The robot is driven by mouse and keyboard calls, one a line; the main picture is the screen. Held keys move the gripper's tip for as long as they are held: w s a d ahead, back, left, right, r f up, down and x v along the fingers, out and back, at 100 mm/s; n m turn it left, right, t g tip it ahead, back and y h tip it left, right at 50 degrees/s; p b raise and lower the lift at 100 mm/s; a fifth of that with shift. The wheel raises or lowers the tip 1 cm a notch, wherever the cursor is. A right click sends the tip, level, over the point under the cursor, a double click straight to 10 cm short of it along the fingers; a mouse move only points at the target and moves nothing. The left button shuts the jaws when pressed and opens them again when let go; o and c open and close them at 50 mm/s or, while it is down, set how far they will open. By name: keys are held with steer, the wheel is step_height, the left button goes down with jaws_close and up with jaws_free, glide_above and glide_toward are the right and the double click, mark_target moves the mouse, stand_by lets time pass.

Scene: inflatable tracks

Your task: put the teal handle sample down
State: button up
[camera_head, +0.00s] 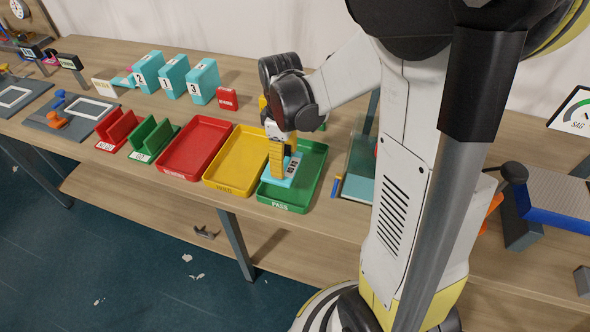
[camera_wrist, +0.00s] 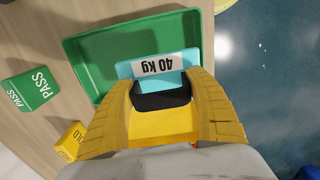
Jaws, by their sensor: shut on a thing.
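The teal sample (camera_head: 283,174) has a white "40 kg" label and a dark handle (camera_wrist: 162,98). My gripper (camera_head: 277,168) points down and is shut on the handle, with yellow fingers on both sides of it in the wrist view (camera_wrist: 162,86). The teal sample (camera_wrist: 126,70) is over the left part of the green PASS tray (camera_head: 313,163), near the yellow HOLD tray's edge. I cannot tell whether it touches the tray floor. The green tray (camera_wrist: 85,50) looks otherwise empty. My fingers hide part of the sample.
The yellow HOLD tray (camera_head: 242,150) and a red tray (camera_head: 195,148) stand to the left, both empty. Teal numbered blocks (camera_head: 203,80) stand behind. A green PASS block (camera_wrist: 30,90) and a yellow HOLD block (camera_wrist: 70,141) show in the wrist view. The table's front edge is close.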

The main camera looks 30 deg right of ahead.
mark_target(296, 156)
steer(key=d+f, duration=0.2)
steer(key=d, duration=0.1)
steer(key=w+d+f+b, duration=0.1)
steer(key=shift+d, duration=0.2)
steer(key=shift+f+b, duration=1.05)
steer(key=shift+f, duration=0.75)
steer(key=shift+f, duration=0.25)
steer(key=o, duration=1.4)
steer(key=shift+r, duration=0.1)
steer(key=shift+r, duration=0.1)
